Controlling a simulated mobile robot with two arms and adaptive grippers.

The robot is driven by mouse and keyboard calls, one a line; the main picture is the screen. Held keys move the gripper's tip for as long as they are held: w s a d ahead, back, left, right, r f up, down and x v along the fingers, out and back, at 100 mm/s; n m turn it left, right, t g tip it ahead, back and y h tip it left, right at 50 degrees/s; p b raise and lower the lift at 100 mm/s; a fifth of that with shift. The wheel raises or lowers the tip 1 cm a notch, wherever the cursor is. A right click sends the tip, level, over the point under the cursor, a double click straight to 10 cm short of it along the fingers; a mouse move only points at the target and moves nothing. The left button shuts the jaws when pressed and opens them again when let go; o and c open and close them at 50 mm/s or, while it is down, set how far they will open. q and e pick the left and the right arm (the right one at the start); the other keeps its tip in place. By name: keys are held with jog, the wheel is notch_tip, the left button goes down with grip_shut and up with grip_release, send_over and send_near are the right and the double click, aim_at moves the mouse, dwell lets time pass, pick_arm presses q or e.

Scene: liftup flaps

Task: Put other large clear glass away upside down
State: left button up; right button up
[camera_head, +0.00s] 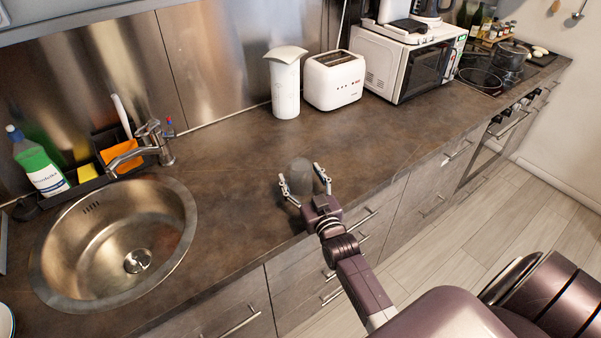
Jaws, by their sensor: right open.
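A clear, greyish glass (301,174) stands on the brown countertop near its front edge, to the right of the sink. My right gripper (305,183) is open, with one finger on each side of the glass. I cannot tell whether the fingers touch it. Which way up the glass stands is hard to make out at this size. My left gripper is not in view.
A round metal sink (62,245) with a tap (150,145) lies to the left. A white canister (285,88), a toaster (334,80) and a microwave (405,62) stand along the wall. A green soap bottle (40,162) is at far left. The counter around the glass is clear.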

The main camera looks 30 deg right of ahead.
jog(key=shift+w, duration=0.15)
jog(key=c, duration=1.4)
jog(key=shift+r, duration=0.1)
